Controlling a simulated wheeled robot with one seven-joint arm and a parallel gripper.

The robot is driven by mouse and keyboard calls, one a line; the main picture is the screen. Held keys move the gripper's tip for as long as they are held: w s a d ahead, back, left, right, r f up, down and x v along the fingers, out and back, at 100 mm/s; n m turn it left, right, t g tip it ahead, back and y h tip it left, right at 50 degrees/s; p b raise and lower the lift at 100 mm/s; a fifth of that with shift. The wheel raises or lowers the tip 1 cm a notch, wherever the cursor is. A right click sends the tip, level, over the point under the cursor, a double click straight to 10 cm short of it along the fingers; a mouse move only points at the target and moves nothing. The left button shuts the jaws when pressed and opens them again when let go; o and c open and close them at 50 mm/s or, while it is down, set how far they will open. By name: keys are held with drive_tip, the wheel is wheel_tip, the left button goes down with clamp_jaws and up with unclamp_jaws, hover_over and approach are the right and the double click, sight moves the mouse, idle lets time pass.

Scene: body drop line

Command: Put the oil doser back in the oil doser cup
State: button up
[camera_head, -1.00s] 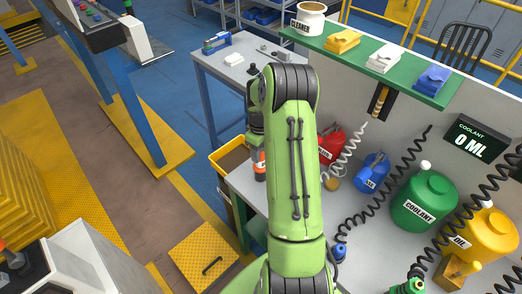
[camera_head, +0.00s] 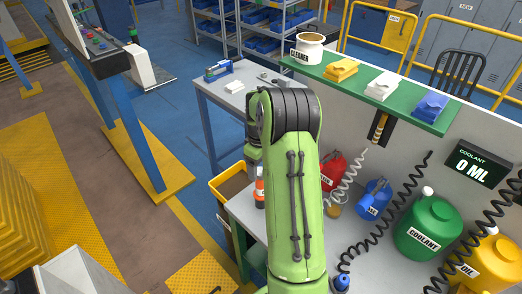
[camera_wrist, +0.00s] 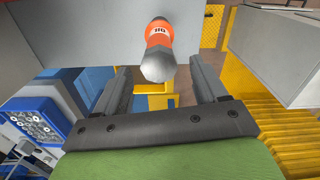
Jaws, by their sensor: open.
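An orange item with a white band and a grey rounded end (camera_wrist: 159,45) shows in the wrist view. Its upside-down label seems to read OIL, so I take it for the oil doser. It is at the fingertips, centred between them in the picture; the depth gap is unclear. My gripper (camera_wrist: 160,66) is open and empty, with a finger on each side. In the head view the orange item (camera_head: 259,190) is at the left end of the grey bench, just beside my arm, which hides my fingers. I cannot make out the oil doser cup.
Red, blue (camera_head: 374,200), green COOLANT (camera_head: 424,232) and yellow OIL (camera_head: 490,262) containers and coiled hoses are on the bench's right. A green shelf (camera_head: 370,88) holds cloths and a CLEANER jar (camera_head: 308,48). A yellow bin (camera_head: 216,186) adjoins the bench's left end.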

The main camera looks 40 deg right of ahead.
wheel_tip(320, 180, up, 10)
drive_tip(key=r, duration=0.1)
drive_tip(key=s+a+r+t+h, duration=0.1)
drive_tip(key=s+a+r, duration=0.1)
drive_tip(key=a+r, duration=0.3)
drive_tip(key=s+a+r+t, duration=0.1)
drive_tip(key=a+r, duration=0.1)
drive_tip(key=a, duration=0.5)
drive_tip(key=s+a+r+m+t, duration=0.1)
drive_tip(key=s+a+r, duration=0.2)
drive_tip(key=s+a, duration=0.45)
drive_tip(key=s+a+f+m+t+y+b, duration=0.1)
drive_tip(key=s+a+f, duration=0.3)
drive_tip(key=s, duration=0.6)
drive_tip(key=shift+a+t, duration=0.8)
drive_tip(key=shift+a, duration=0.45)
drive_tip(key=shift+f, duration=0.1)
